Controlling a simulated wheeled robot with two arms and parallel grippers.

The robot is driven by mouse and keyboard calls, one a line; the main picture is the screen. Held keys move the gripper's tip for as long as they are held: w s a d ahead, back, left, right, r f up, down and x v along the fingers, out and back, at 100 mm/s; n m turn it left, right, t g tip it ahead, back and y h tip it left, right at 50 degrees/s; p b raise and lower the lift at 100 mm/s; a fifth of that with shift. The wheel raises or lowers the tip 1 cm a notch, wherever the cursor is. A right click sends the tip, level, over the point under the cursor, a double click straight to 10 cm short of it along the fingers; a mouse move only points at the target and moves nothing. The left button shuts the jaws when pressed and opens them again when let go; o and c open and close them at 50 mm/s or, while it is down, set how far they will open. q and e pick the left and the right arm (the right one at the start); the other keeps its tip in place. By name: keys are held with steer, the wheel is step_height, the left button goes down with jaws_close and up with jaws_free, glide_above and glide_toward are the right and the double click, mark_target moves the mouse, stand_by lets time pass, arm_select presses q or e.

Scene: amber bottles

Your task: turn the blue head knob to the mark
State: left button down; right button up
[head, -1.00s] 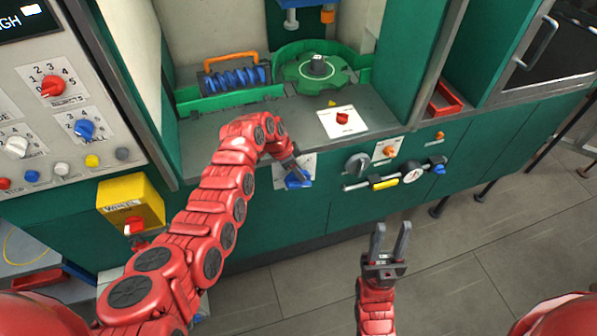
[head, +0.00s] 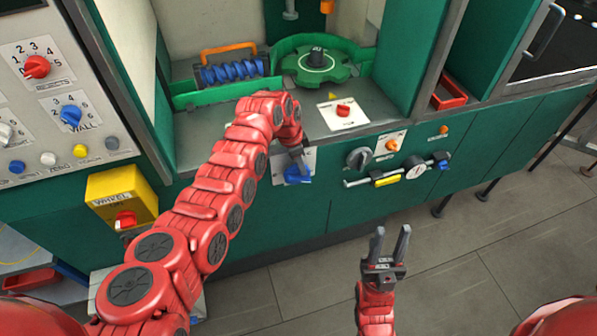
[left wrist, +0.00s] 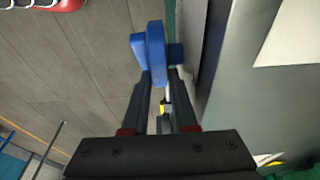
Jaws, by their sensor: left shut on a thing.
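The blue head knob (head: 298,174) sits on a pale plate (head: 308,158) on the green machine's front, below the grey ledge. My left gripper (head: 296,162) reaches down to it from above and is shut on it. In the left wrist view the blue knob (left wrist: 152,52) lies between the two fingertips (left wrist: 160,78). The mark on the plate cannot be made out, as the gripper and arm cover part of it. My right gripper (head: 386,250) is open and empty, with its fingers pointing up, in front of the machine over the floor.
Right of the knob are a dark grey knob (head: 358,158), an orange knob (head: 392,145) and a bar with a yellow piece (head: 386,181) and dial. A red knob (head: 343,110) sits on the ledge above. A yellow box (head: 122,196) juts out at left.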

arm_select(q)
steer(key=b, duration=0.2)
steer(key=f+y+b, duration=0.1)
steer(key=b, duration=0.1)
steer(key=shift+w+d, duration=0.1)
steer(key=shift+d, duration=0.1)
steer(key=shift+r+b, duration=0.25)
steer(key=shift+b, duration=0.45)
steer(key=shift+r, duration=0.1)
steer(key=shift+g, duration=0.3)
steer(key=c, duration=1)
jaws_free()
steer(key=shift+r, duration=0.1)
